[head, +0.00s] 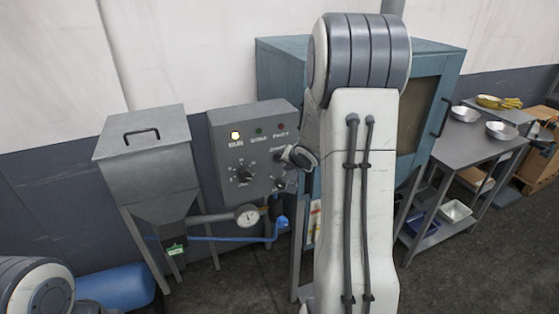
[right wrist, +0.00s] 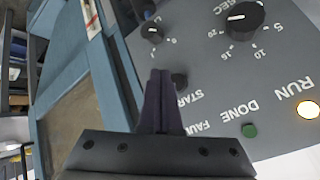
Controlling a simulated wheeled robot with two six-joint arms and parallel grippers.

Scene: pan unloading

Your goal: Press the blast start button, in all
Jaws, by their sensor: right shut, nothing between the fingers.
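The grey control panel (head: 238,150) carries lamps and knobs. The green DONE lamp (right wrist: 249,130) looks unlit. The dark round start button (right wrist: 180,81) sits by the START label, partly behind my fingers. My right gripper (right wrist: 160,78) is shut and empty, its fingertips at the button; I cannot tell whether they touch it. In the head view my right arm hides most of that gripper. My left gripper is out of view; only part of my left arm shows at lower left.
Two knobs, the larger (right wrist: 245,18) and the smaller (right wrist: 152,31), are close to my right fingers. A blue cabinet (head: 285,52) stands right of the panel, a grey hopper (head: 150,165) left. A metal table (head: 462,140) with bowls is at right.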

